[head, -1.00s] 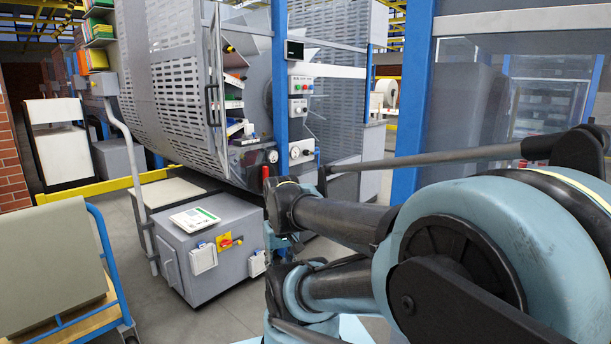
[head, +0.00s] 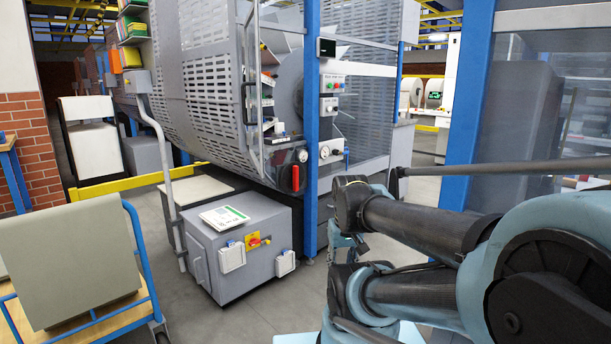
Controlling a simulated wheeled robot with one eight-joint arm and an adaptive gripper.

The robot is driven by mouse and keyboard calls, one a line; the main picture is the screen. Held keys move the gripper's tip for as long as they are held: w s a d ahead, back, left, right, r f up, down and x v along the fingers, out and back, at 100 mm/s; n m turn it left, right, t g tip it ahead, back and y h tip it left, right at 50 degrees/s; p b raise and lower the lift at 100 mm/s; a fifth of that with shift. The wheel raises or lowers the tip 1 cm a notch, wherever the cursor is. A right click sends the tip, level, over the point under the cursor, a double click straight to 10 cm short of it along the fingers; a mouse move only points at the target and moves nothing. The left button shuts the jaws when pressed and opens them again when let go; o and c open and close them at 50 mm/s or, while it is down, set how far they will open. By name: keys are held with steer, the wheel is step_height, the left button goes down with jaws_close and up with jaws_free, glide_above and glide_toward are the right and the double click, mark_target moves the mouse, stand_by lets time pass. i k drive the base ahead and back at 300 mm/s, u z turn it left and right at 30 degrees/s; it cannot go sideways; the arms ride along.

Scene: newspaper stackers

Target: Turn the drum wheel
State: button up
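The large machine's slatted grey curved guard (head: 195,95) stands in the left middle of the head view. Inside its open end a grey round drum face (head: 290,88) shows in part, behind a blue post and a door frame. I cannot tell for sure whether this is the drum wheel. A red handle (head: 295,178) sits low at this end, beside small gauges. My arm fills the lower right, folded, with its dark links pointing left toward the machine. The arm is apart from the drum. No gripper fingers can be made out.
A grey cabinet (head: 238,250) with a yellow-red switch stands on the floor before the machine. A blue cart (head: 145,265) with a grey load is at left. A yellow rail (head: 125,186) runs behind. Floor between cart and cabinet is clear.

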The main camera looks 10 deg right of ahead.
mark_target(292, 177)
steer(key=i, duration=0.95)
steer(key=u, duration=0.05)
